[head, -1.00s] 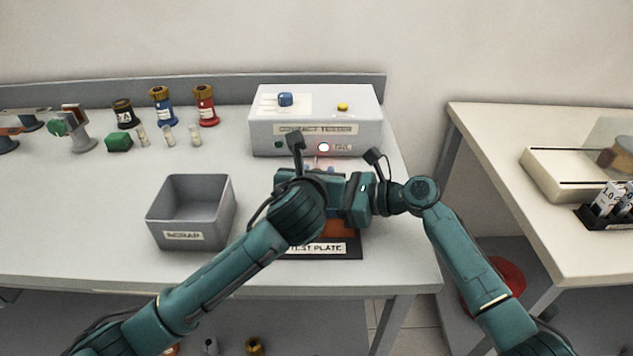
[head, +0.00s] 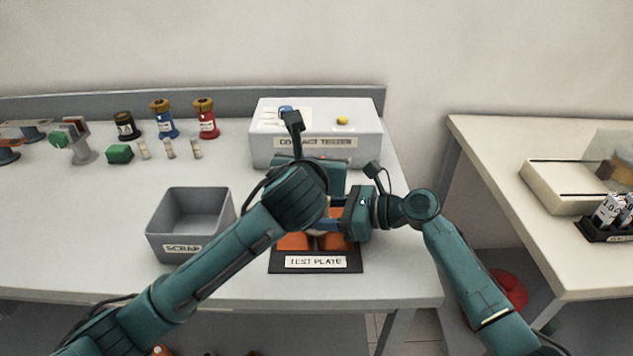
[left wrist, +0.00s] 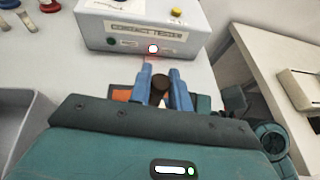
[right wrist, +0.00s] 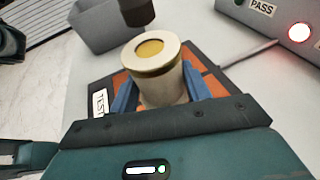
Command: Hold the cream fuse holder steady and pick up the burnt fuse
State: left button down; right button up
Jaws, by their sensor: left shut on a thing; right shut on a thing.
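The cream fuse holder (right wrist: 165,90) stands upright in the right wrist view, with an open cream rim and a yellowish inside. My right gripper (right wrist: 157,86) is shut around its sides, over the orange-topped test plate. My left gripper (left wrist: 160,74) is shut on a dark brown cylinder, which looks like the burnt fuse (left wrist: 160,86). The same dark piece (right wrist: 137,11) shows above and apart from the holder at the top of the right wrist view.
The test plate (head: 315,263) lies near the table's front edge. The grey scrap bin (head: 178,247) is to its left, and the contact tester (head: 365,150) stands behind, its red lamp lit. Colored holders (head: 205,119) and small fuses (head: 170,149) stand at the back left.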

pick_arm(q)
notch_tip(320, 180, up, 5)
jog(key=shift+f, duration=0.15)
pick_arm(e)
jog(key=o, duration=0.8)
jog(key=shift+o, duration=0.2)
